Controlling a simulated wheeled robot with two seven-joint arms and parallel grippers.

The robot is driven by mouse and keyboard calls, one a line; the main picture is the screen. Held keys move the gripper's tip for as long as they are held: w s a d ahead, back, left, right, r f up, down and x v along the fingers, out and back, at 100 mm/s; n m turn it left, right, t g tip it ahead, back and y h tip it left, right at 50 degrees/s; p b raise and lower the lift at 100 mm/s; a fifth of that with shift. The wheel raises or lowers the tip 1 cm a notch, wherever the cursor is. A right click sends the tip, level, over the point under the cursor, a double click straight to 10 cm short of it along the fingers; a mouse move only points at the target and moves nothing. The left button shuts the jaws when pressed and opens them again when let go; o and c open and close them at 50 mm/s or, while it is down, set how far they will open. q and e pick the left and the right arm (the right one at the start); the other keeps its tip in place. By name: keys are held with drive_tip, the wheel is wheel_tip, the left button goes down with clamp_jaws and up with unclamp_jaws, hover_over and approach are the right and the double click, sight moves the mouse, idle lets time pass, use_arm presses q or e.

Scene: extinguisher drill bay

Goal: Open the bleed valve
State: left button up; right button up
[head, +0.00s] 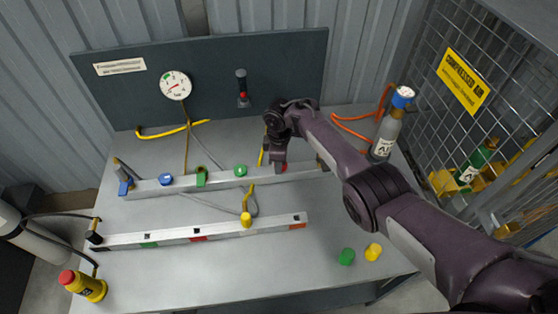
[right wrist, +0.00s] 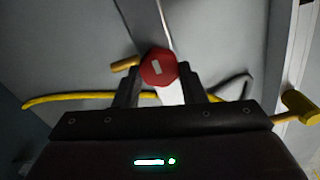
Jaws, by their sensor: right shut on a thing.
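A rear rail (head: 222,179) on the grey bench carries valves with blue, green and red knobs. The red valve knob (head: 283,168) is at its right part, largely hidden by my right gripper (head: 279,163). In the right wrist view the red valve knob (right wrist: 158,67) is eight-sided with a pale bar mark on its face. It sits between the two dark fingers of my right gripper (right wrist: 160,90), which is shut on it. No label names the bleed valve that I can read. My left gripper is not in view.
A round gauge (head: 175,85) hangs on the dark back panel. A front rail (head: 200,234) has colored marks and a yellow plug (head: 246,219). A grey cylinder (head: 386,133) stands at the right rear. Green (head: 346,257) and yellow (head: 373,251) caps lie at front right.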

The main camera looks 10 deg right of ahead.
idle(0.3)
drive_tip(key=o, duration=1)
drive_tip(key=shift+r, duration=0.1)
wheel_tip(320, 180, up, 8)
drive_tip(key=shift+d+f+p, duration=0.1)
drive_tip(key=shift+f+p, duration=0.05)
drive_tip(key=shift+p, duration=0.6)
drive_tip(key=shift+f, duration=0.1)
